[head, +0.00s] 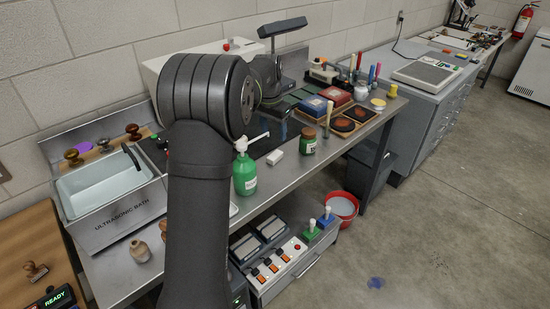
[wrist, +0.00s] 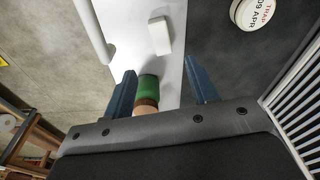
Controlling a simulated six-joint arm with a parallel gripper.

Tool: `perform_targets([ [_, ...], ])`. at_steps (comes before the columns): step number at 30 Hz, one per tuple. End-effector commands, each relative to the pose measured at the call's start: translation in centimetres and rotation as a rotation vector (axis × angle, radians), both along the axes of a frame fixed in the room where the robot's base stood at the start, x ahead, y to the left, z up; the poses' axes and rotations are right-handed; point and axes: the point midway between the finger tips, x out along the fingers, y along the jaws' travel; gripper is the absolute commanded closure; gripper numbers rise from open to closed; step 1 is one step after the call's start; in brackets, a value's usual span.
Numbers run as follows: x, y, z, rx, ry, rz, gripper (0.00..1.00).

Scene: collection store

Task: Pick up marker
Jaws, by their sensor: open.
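Several slim coloured pens or markers stand upright at the back right of the bench in the head view, among them a blue one (head: 378,71) and a red one (head: 371,74). I cannot tell which is the task's marker. None of them shows clearly in the wrist view. My gripper (wrist: 161,85) is open in the wrist view, with its two blue fingers apart. Between them in the picture is a green jar with a brown lid (wrist: 148,88); I cannot tell how far below it is.
The green jar (head: 308,141), a white block (head: 275,157) and a green pump bottle (head: 244,174) stand near the bench's front. Stamp pads (head: 342,125) and a small white jar (head: 361,93) are farther right. An ultrasonic bath (head: 125,215) is left. A round labelled lid (wrist: 252,13) shows in the wrist view.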

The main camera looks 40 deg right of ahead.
Motion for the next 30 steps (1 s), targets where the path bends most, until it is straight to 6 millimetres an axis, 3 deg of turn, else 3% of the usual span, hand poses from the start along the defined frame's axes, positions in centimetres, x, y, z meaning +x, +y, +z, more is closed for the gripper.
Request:
perform_targets([
  [6, 0.1, -0.4, -4.0, 0.003, 0.002, 0.0, 0.47],
  [14, 0.1, -0.6, -5.5, 0.002, 0.0, 0.0, 0.47],
  [24, 0.4, -0.8, -9.9, 0.001, -0.002, 0.001, 0.47],
  [30, 0.4, -0.9, -10.2, 0.001, -0.003, 0.001, 0.47],
])
